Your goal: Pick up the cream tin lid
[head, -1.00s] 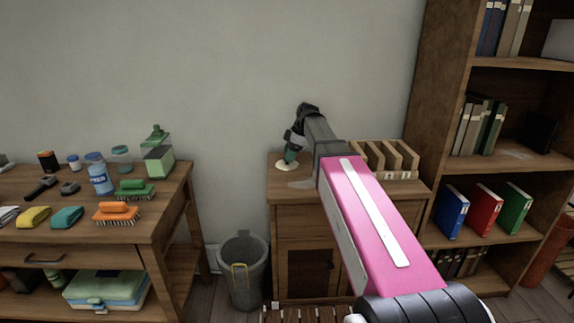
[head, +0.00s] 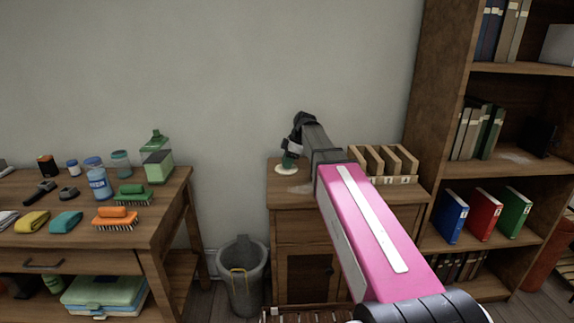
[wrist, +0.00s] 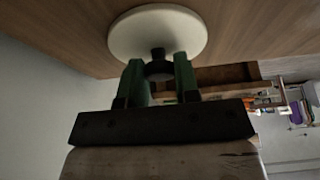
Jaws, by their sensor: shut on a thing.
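The cream tin lid (wrist: 158,32) is a round, pale disc with a dark knob (wrist: 158,66) at its middle. In the head view the lid (head: 286,170) is at the left end of the small cabinet's top. My gripper (wrist: 158,70) has its two green fingers shut on the knob, one on each side. In the head view my gripper (head: 289,160) is just above the lid, with its fingers partly hidden by its dark wrist. I cannot tell whether the lid touches the cabinet top.
A wooden file rack (head: 384,163) stands to the right on the small cabinet (head: 300,200). A grey bin (head: 243,275) is on the floor to the left. A workbench (head: 165,205) with brushes, cloths and bottles is further left. A bookshelf (head: 440,120) stands at the right.

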